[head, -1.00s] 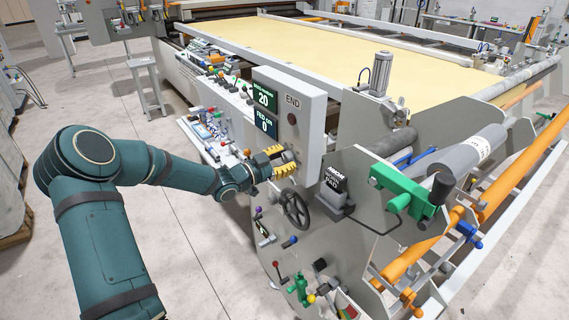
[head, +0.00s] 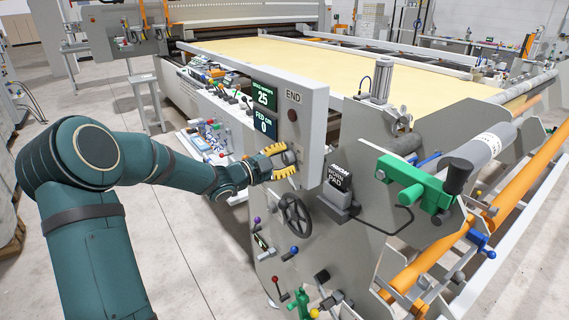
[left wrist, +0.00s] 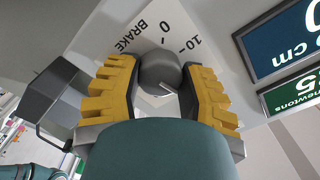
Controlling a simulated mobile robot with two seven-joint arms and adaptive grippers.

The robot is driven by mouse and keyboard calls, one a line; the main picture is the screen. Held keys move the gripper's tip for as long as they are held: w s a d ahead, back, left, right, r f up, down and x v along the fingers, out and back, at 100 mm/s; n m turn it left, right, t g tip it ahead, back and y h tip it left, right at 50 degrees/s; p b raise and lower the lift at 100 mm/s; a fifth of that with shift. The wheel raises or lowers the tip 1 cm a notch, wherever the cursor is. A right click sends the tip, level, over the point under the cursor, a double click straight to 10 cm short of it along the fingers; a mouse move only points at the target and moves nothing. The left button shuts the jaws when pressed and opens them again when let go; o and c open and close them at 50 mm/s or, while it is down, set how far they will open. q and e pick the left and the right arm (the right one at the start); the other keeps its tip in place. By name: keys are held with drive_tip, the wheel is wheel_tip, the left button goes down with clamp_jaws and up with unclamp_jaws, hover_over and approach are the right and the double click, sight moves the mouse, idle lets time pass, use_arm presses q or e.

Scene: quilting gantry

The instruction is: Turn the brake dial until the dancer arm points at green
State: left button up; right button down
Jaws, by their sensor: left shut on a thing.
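The brake dial (left wrist: 158,72) is a dark grey round knob with a pale pointer line, on a white plate marked BRAKE, 0 and 10 (left wrist: 180,32). My left gripper (left wrist: 157,80) has its yellow ribbed fingers closed around the dial's two sides. In the head view my left gripper (head: 281,160) is at the near side of the grey control box (head: 311,130), and the dial is hidden there. The upper screen (head: 264,95) reads 25; the lower one (head: 266,126) reads FED CM 0. I cannot make out the dancer arm or a green mark. My right gripper is out of view.
A black handwheel (head: 295,214) and several coloured levers are below the gripper. A green clamp (head: 410,180) and a grey roller (head: 485,148) are at the right. Cream fabric (head: 330,60) lies on the bed behind.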

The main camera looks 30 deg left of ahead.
use_arm(q)
drive_tip(key=shift+r, duration=0.1)
drive_tip(key=o, duration=1.2)
drive_tip(key=v, duration=1.2)
